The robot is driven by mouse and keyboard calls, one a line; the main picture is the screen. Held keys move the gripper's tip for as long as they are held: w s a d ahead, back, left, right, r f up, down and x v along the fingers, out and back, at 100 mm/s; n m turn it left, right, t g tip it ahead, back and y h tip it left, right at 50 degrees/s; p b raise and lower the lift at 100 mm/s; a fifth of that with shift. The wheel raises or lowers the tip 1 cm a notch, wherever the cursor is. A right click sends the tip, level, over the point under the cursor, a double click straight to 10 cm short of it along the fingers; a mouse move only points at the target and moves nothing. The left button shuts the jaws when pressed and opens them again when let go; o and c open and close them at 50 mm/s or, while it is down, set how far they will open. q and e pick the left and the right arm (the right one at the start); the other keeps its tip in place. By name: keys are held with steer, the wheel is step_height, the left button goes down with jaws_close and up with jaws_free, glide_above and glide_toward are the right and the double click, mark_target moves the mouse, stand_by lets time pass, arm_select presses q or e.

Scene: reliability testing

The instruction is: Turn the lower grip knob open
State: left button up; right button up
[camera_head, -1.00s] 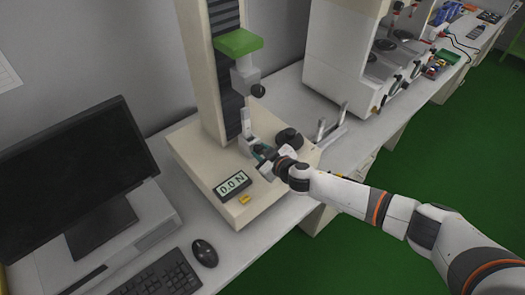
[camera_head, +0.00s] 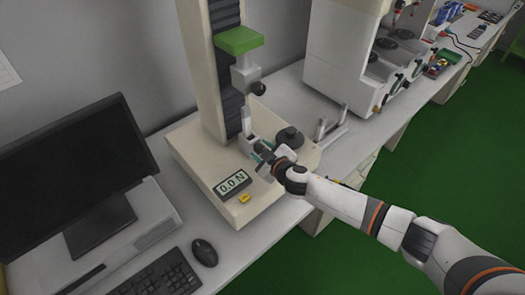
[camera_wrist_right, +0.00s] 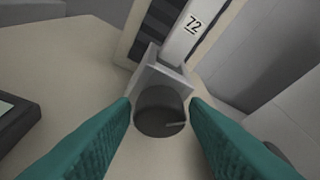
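The lower grip (camera_head: 246,142) is a grey block on the base of the testing machine. Its knob (camera_wrist_right: 160,112) is dark and round with a light mark on its face, and sits between my fingers in the right wrist view. In the head view my gripper largely hides it. My right gripper (camera_head: 263,153) is in front of the lower grip; its teal fingers (camera_wrist_right: 160,103) are apart on either side of the knob. Only a thin gap shows at the tips, and I cannot tell whether they touch it. My left gripper is not in view.
A light strip marked 72 (camera_wrist_right: 192,28) stands up from the lower grip. The upper grip (camera_head: 244,76) with its own dark knob (camera_head: 258,88) is above. A dark round object (camera_head: 290,138) and a display reading 0.0 N (camera_head: 232,184) are on the base near my gripper.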

steer(key=shift+o, duration=0.7)
steer(key=v, duration=1.2)
steer(key=shift+b, duration=0.3)
